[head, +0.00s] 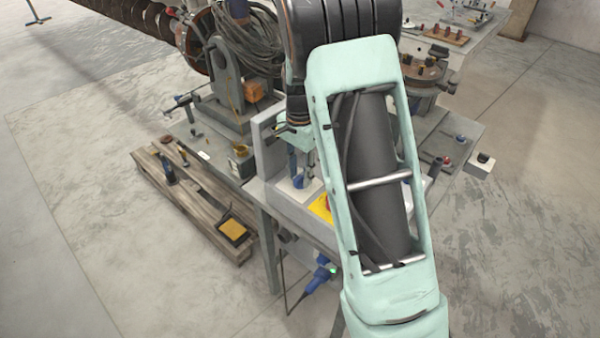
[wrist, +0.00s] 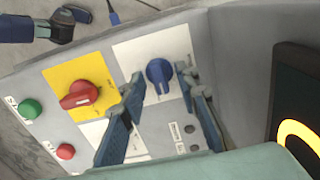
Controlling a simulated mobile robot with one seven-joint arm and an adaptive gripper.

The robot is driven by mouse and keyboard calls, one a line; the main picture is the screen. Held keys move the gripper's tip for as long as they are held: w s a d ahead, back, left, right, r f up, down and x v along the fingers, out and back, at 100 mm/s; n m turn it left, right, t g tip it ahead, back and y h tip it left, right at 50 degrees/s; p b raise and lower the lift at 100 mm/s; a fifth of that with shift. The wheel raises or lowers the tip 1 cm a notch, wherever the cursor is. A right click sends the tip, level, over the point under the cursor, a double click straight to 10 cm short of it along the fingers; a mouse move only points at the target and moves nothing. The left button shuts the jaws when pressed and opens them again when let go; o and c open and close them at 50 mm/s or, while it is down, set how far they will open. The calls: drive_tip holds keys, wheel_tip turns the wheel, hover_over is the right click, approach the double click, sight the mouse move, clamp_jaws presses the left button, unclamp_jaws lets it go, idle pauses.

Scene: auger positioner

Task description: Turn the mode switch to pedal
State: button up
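A control panel (wrist: 207,45) fills the wrist view. On it a blue rotary knob (wrist: 159,75) sits on a white plate (wrist: 128,58). Left of it a red rotary knob (wrist: 80,95) sits on a yellow plate (wrist: 62,76). I cannot read which is the mode switch, and no pedal label is legible. My gripper (wrist: 160,77) is open, with one blue finger on each side of the blue knob; I cannot tell if either touches it. In the head view my gripper (head: 298,168) is over the panel's white part, partly hidden by my arm.
A green button (wrist: 30,108) and a red button (wrist: 65,152) are at the panel's left. A raised grey wall stands at its right, near a dark thing with a yellow ring (wrist: 300,135). A wooden pallet (head: 190,200) lies on the floor beside the bench.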

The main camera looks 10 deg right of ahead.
sight(300, 176)
wheel_tip(300, 176, up, 12)
idle(0.6)
